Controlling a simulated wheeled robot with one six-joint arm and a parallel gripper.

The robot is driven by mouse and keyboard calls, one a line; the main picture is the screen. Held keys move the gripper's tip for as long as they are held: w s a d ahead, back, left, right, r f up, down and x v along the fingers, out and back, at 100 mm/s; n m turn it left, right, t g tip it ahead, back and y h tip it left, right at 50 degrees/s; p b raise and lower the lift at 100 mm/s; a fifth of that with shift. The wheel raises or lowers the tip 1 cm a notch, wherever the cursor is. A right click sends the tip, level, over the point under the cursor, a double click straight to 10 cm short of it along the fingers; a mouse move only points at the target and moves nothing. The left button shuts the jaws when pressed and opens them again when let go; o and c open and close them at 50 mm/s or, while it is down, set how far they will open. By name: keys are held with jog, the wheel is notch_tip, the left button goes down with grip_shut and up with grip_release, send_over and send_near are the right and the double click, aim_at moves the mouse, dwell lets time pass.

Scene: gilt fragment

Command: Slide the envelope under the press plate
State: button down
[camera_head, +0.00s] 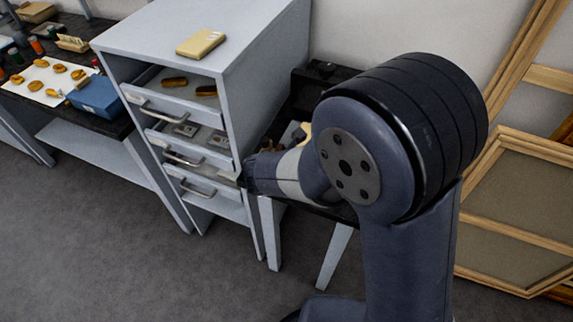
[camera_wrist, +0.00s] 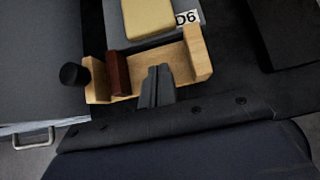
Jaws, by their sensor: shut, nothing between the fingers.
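My gripper (camera_wrist: 157,75) is shut and empty in the wrist view. Its dark fingertips are over the front edge of a light wooden holder (camera_wrist: 198,58); I cannot tell whether they touch it. A yellow block-like piece (camera_wrist: 148,15) lies on a grey base behind the holder, beside a white label (camera_wrist: 187,17) reading D6. I cannot tell whether this is part of the press or the envelope. No envelope or press plate can be told for certain. In the head view my arm hides the gripper and much of the dark bench.
A grey cabinet (camera_head: 240,100) with several drawers, some pulled out, stands left of my arm; a drawer handle (camera_wrist: 35,138) shows in the wrist view. A yellow box (camera_head: 201,43) lies on top. Wooden frames (camera_head: 520,150) lean at right. The floor in front is clear.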

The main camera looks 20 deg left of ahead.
jog(key=w+p, duration=0.1)
jog(key=w, duration=0.1)
jog(key=shift+w+d, duration=0.1)
jog(key=shift+w, duration=0.9)
jog(key=w+p, duration=0.1)
jog(key=w, duration=0.3)
jog(key=w+p, duration=0.1)
jog(key=w, duration=0.3)
jog(key=w+d+p, duration=0.1)
jog(key=w, duration=0.2)
jog(key=shift+w, duration=0.4)
